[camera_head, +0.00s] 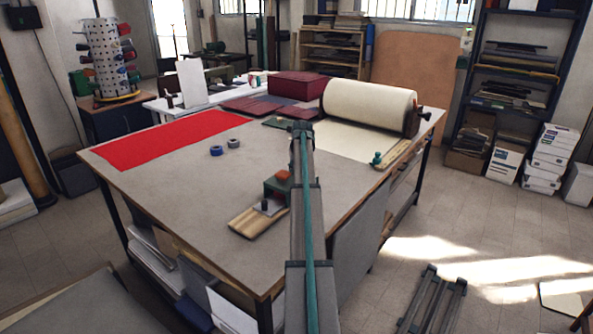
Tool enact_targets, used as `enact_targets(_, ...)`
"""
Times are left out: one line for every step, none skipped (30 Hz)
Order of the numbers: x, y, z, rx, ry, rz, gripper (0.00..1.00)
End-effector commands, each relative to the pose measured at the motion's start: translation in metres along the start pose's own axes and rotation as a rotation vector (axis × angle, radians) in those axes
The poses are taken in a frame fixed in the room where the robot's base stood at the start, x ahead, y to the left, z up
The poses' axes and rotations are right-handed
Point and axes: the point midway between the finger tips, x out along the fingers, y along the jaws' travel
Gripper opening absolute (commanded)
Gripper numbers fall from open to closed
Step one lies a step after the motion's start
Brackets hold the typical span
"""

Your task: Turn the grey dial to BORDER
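A pale wooden board (252,224) lies near the front edge of the grey worktable (190,180). A small dark knob-like part with a light piece beside it (265,206) sits on the board. It may be the grey dial, but it is too small to tell. A dark green block (274,188) with an orange top (282,176) stands just behind it, partly covered by my arm. No lettering, including BORDER, can be read. My arm runs up the middle of the view, and I cannot make out my gripper's fingers.
A large cream roll (368,106) and a dark red box (297,86) stand at the back. A green knob (377,158) is at the right edge. The table's left middle is clear.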

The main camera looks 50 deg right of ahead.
Motion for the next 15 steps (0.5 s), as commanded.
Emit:
enact_targets(-0.0004, 0.0, -0.0002, -0.001, 0.0, 0.0, 0.0)
enact_targets(-0.0004, 0.0, -0.0002, -0.001, 0.0, 0.0, 0.0)
enact_targets(-0.0004, 0.0, -0.0002, -0.001, 0.0, 0.0, 0.0)
enact_targets(-0.0004, -0.0001, -0.0002, -0.001, 0.0, 0.0, 0.0)
enact_targets(-0.0004, -0.0001, -0.0002, -0.001, 0.0, 0.0, 0.0)
enact_targets(-0.0004, 0.0, -0.0002, -0.001, 0.0, 0.0, 0.0)
enact_targets(-0.0004, 0.0, -0.0002, -0.001, 0.0, 0.0, 0.34)
enact_targets(-0.0003, -0.0001, -0.0002, -0.001, 0.0, 0.0, 0.39)
enact_targets(-0.0003, -0.0001, -0.0002, 0.0, 0.0, 0.0, 0.46)
enact_targets(-0.0003, -0.0001, -0.0002, 0.0, 0.0, 0.0, 0.51)
enact_targets(-0.0003, 0.0, -0.0001, 0.0, 0.0, 0.0, 0.56)
enact_targets(-0.0002, -0.0001, -0.0001, 0.0, 0.0, 0.0, 0.58)
enact_targets(-0.0002, -0.0001, -0.0001, 0.0, 0.0, 0.0, 0.58)
enact_targets(-0.0001, -0.0001, -0.0001, 0.0, 0.0, 0.0, 0.58)
enact_targets(-0.0002, -0.0001, -0.0001, 0.0, 0.0, 0.0, 0.58)
